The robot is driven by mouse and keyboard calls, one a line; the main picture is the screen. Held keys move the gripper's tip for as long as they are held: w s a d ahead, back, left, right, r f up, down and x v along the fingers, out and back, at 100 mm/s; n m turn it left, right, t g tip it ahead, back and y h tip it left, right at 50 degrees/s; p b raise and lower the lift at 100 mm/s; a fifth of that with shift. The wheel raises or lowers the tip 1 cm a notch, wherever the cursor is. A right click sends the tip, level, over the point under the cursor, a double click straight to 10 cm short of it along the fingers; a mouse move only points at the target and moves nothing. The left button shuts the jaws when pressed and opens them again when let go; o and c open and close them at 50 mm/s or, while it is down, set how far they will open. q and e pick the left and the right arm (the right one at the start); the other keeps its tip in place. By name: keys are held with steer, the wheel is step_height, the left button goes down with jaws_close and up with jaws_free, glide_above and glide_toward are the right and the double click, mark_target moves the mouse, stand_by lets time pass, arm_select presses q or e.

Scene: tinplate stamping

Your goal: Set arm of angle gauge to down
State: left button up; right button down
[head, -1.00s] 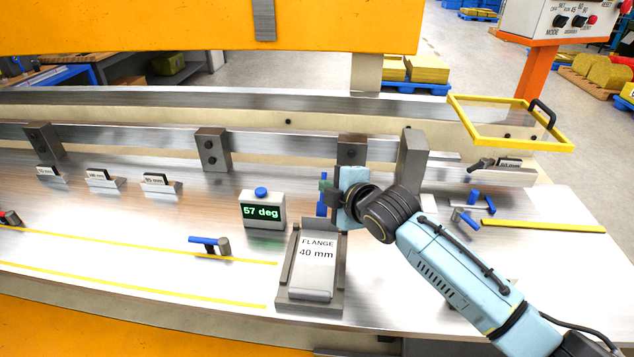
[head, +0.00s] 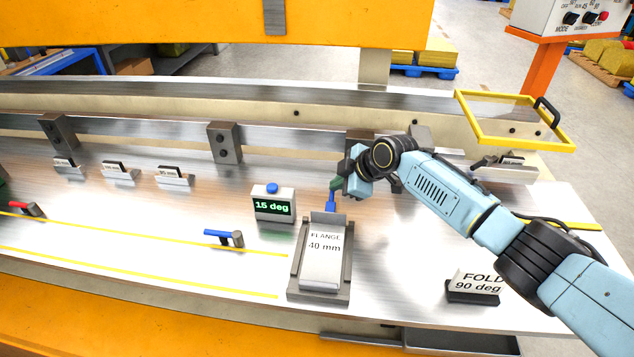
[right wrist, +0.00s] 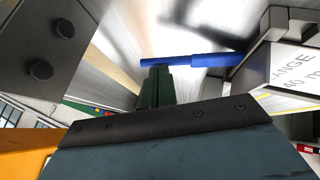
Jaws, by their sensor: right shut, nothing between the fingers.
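The angle gauge's display box (head: 274,207), with a blue button on top, reads 15 deg and stands on the steel bed. A blue arm (head: 331,201) rises just behind the flange block (head: 322,262); its lower end is hidden. In the right wrist view the blue arm (right wrist: 190,60) runs from the block across the fingertips. My right gripper (head: 337,184) is shut and empty, its dark green fingers at or very near the arm's free end. Contact is hard to tell. The fingers also show in the right wrist view (right wrist: 157,88). My left gripper is not in view.
A blue-handled lever (head: 222,235) lies left of the gauge. A FOLD 90 deg sign (head: 477,284) stands at the right front. Dark clamp blocks (head: 224,143) line the back rail. A yellow-framed guard (head: 513,118) is at the back right. The bed's front left is mostly clear.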

steer(key=shift+w+f, duration=0.15)
steer(key=shift+f, duration=0.15)
steer(key=shift+r, duration=0.1)
stand_by(0.4)
